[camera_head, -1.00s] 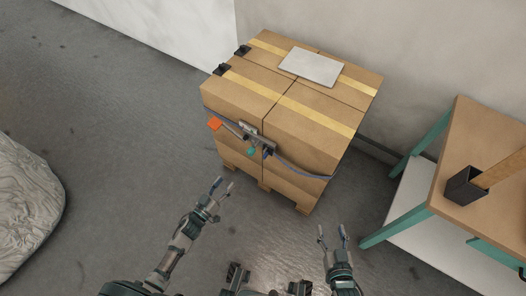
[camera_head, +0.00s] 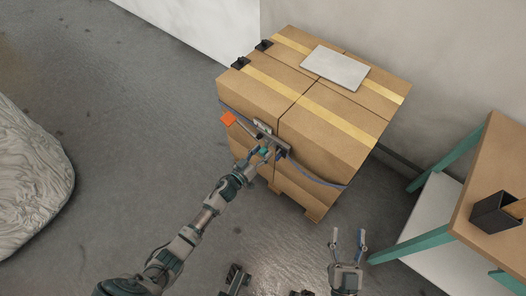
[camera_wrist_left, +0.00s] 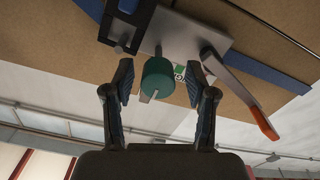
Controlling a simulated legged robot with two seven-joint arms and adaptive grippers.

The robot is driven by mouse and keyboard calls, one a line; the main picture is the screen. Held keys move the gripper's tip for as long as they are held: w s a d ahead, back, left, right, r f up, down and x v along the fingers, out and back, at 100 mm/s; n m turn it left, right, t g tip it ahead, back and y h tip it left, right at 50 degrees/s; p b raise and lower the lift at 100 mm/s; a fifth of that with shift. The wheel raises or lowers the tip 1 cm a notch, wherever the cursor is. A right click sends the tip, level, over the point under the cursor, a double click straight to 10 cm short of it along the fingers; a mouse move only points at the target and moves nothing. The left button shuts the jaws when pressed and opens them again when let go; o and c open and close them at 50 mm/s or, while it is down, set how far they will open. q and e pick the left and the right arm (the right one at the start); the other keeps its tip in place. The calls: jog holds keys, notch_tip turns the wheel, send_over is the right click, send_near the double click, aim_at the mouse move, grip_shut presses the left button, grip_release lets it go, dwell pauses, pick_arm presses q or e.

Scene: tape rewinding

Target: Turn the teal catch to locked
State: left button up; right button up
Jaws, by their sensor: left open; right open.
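The teal catch (camera_wrist_left: 158,77) is a round knob under the metal ratchet buckle on the boxes' strap. In the left wrist view it sits between the two open fingers of my left gripper (camera_wrist_left: 160,95), with a gap on both sides. In the head view my left gripper (camera_head: 264,156) is at the buckle (camera_head: 273,142) and mostly covers the catch. The orange-tipped lever (camera_head: 229,118) sticks out to the left of the buckle; its orange end also shows in the left wrist view (camera_wrist_left: 267,126). My right gripper (camera_head: 349,244) is open and empty, low and right of the boxes.
Strapped cardboard boxes (camera_head: 335,130) stand on a wooden pallet (camera_head: 296,201). A grey sheet (camera_head: 336,67) lies on top. A teal-legged table (camera_head: 495,205) with a dark holder (camera_head: 494,213) is at right. A wrapped bundle (camera_head: 32,170) lies at left. Floor between is clear.

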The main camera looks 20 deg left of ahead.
pick_arm(q)
jog(key=shift+w+d, duration=0.1)
grip_shut()
